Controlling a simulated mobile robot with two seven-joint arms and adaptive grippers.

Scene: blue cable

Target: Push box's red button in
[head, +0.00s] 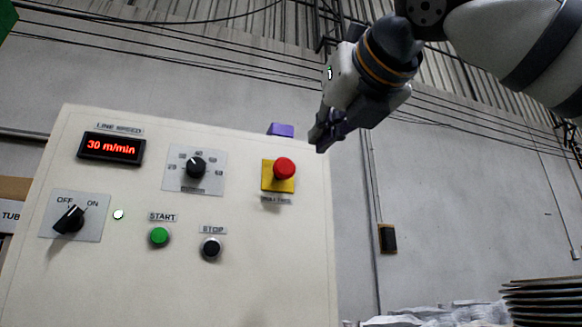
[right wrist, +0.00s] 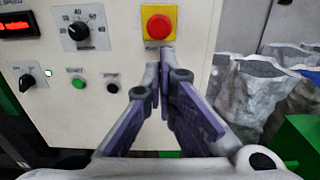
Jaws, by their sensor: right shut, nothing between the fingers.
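The control box (head: 110,285) is a cream panel filling the left half of the head view. Its red button (head: 284,168) is a round mushroom head on a yellow plate (head: 268,185) at the panel's upper right. The red button also shows in the right wrist view (right wrist: 159,27), at top centre, above my fingertips. My right gripper (head: 318,138) is shut and empty. In the head view it is up and right of the button, by the panel's upper right corner. In the wrist view its purple-sided fingers (right wrist: 165,68) point at the panel just below the yellow plate. My left gripper is not in view.
The panel also has a lit display (head: 111,148), a speed dial (head: 195,167), an OFF/ON switch (head: 69,219), a green START button (head: 159,236) and a black STOP button (head: 211,248). Grey sacks (right wrist: 250,95) stand right of the box. Stacked discs (head: 545,300) are at lower right.

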